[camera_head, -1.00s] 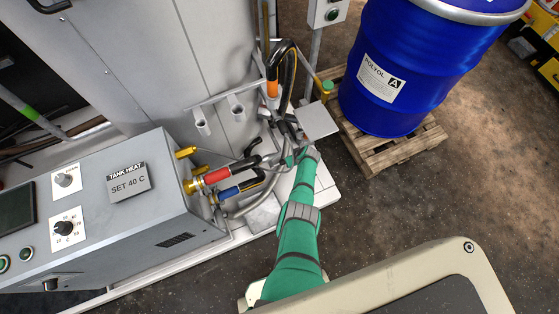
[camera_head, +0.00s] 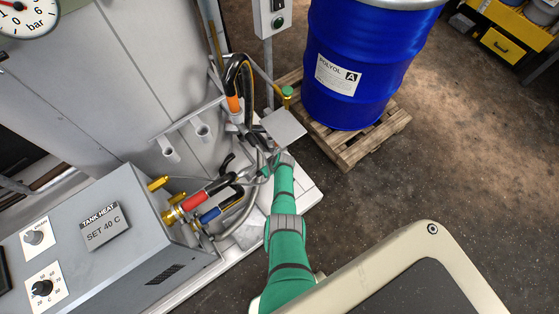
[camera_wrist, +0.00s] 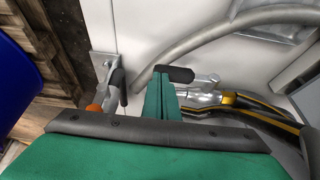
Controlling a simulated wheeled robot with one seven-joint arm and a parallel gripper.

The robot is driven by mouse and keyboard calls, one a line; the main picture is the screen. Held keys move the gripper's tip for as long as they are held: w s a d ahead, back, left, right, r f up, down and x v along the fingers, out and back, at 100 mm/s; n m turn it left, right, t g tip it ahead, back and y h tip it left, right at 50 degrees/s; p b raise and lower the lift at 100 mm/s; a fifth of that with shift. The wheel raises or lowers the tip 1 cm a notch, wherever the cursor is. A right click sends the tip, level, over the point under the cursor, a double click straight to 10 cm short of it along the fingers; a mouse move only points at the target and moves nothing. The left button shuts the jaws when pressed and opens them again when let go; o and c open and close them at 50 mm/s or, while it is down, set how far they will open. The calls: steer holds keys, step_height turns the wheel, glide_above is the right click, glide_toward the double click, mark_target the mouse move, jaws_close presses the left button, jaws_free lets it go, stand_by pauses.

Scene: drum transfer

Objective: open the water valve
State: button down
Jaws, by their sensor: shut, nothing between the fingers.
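A valve lever with a black grip (camera_wrist: 178,74) sits on a silver fitting with a black-and-yellow hose in the wrist view. A second dark-gripped lever (camera_wrist: 115,88) stands to its left, beside an orange part. I cannot tell from any label which one is the water valve. My gripper (camera_wrist: 160,82) is shut and empty, its green fingers together between the two levers. The fingertips appear close to the black grip; contact is unclear. In the head view my gripper (camera_head: 266,165) is among the hoses and fittings, which partly hide its tips.
A blue drum (camera_head: 360,60) stands on a wooden pallet (camera_head: 372,138) to the right. The grey heater box (camera_head: 130,235) is at left, with red (camera_head: 193,201) and blue (camera_head: 209,216) sleeved fittings beside it. Open floor (camera_head: 450,140) lies at right.

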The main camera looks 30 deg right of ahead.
steer(key=s+d+r, duration=0.4)
steer(key=d+r, duration=0.3)
steer(key=r, duration=0.2)
steer(key=shift+r, duration=0.4)
steer(key=shift+f, duration=0.1)
steer(key=s+a+f+h, duration=0.2)
steer(key=s+a+f, duration=0.1)
steer(key=s+a, duration=0.55)
steer(key=s+a+r+m+t+h, duration=0.15)
steer(key=s+a+r+t, duration=0.25)
steer(key=s+a+r, duration=0.6)
steer(key=s+a+r+t, duration=0.2)
steer(key=s+r, duration=0.3)
steer(key=r, duration=0.5)
steer(key=s+a+r+t+y, duration=0.1)
steer(key=s+a+r, duration=0.4)
steer(key=r, duration=0.6)
steer(key=s+a+r+t+y, duration=0.1)
steer(key=s+a+r+t, duration=0.2)
steer(key=r, duration=0.7)
steer(key=shift+s+a+r, duration=0.2)
steer(key=shift+s+a, duration=0.55)
steer(key=shift+s, duration=0.35)
